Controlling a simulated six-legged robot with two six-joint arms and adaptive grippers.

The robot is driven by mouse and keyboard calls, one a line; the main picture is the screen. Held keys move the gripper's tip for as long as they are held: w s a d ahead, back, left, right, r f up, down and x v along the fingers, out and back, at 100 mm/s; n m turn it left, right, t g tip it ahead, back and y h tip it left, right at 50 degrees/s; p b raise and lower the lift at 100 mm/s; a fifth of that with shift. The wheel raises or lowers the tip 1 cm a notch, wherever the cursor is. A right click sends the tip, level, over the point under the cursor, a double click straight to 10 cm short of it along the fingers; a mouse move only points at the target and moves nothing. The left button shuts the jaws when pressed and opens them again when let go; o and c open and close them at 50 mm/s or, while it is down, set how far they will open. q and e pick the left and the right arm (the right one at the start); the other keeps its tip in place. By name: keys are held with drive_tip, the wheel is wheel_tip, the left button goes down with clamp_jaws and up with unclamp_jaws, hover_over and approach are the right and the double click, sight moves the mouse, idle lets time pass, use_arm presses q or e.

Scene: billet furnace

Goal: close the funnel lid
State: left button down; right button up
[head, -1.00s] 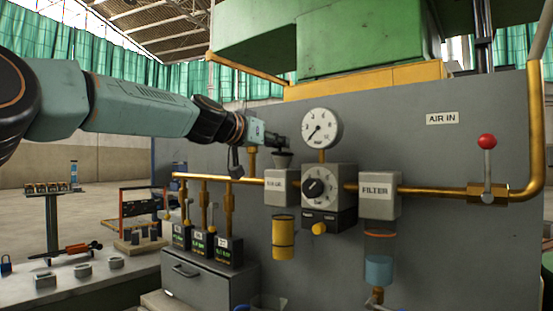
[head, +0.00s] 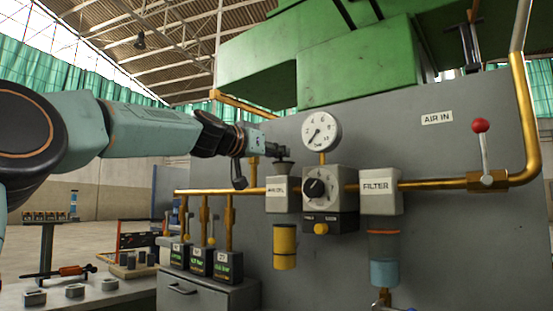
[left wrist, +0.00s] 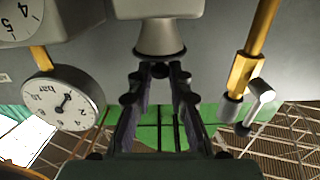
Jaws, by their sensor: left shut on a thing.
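The funnel (head: 283,170) stands on top of the grey box with a partly readable label (head: 281,195), left of the dial unit. It also shows in the left wrist view (left wrist: 160,40), where its grey flared rim faces my fingers. My left gripper (head: 281,153) comes in from the left just above the funnel. In the left wrist view both fingers of the gripper (left wrist: 160,72) converge at the funnel's rim and are shut on a small dark part, apparently the funnel lid. The fingers hide most of the lid, so its angle cannot be told. My right gripper is not in view.
A pressure gauge (head: 321,131), a dial unit (head: 321,188) and a filter (head: 380,190) stand close on the right. A brass pipe (head: 450,184) runs along the panel. A red-knobbed valve (head: 481,126) is farther right. A tool bench (head: 110,292) stands at lower left.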

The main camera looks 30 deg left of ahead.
use_arm(q)
drive_tip(key=shift+f, duration=0.1)
idle(0.3)
drive_tip(key=c, duration=1.2)
unclamp_jaws()
drive_tip(key=shift+r, duration=0.2)
drive_tip(key=shift+r, duration=4.85)
